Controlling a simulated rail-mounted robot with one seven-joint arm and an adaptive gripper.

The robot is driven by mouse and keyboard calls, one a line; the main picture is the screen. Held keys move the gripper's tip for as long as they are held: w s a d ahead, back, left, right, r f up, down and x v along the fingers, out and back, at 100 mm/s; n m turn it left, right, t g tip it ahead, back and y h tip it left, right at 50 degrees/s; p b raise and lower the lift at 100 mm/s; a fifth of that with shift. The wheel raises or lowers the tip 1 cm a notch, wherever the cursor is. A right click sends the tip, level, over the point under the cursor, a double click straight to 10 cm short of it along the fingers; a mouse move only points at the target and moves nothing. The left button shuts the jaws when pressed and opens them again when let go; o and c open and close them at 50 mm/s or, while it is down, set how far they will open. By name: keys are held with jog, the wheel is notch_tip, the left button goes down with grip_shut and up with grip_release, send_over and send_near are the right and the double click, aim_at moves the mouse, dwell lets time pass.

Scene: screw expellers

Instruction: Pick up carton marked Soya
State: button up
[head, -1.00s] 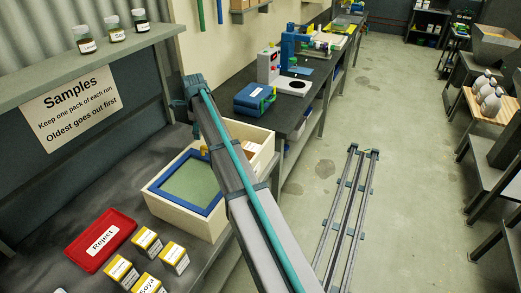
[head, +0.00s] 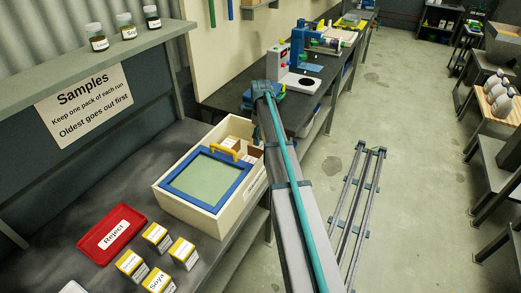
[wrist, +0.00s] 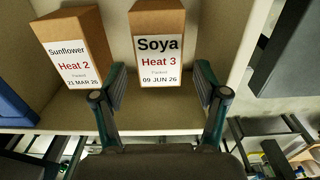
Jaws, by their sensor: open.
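In the wrist view a brown carton (wrist: 158,18) bears a white label reading Soya, Heat 3, 09 JUN 26. It stands inside a cream box (wrist: 235,30), which also shows in the head view (head: 240,205). My gripper (wrist: 160,80) is open and empty, its two fingers spread on either side of the Soya carton's lower label edge. Whether the fingers reach around the carton is unclear. A similar brown carton (wrist: 75,22) labelled Sunflower, Heat 2, 21 MAR 26 stands to its left. In the head view my gripper is hidden behind my arm.
A blue-framed lid (head: 237,194) with a yellow handle (head: 223,153) covers the box's near part. Several small yellow-and-white packs, one marked Soya (head: 158,281), stand by a red Reject tray (head: 111,235). A shelf (head: 90,70) with sample jars overhangs the bench.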

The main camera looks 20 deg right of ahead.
aim_at(260, 150)
jog(key=shift+a+f+p, duration=0.1)
jog(key=shift+f+p, duration=1)
jog(key=shift+f, duration=1.4)
jog(key=shift+c, duration=0.3)
jog(key=c, duration=1.1)
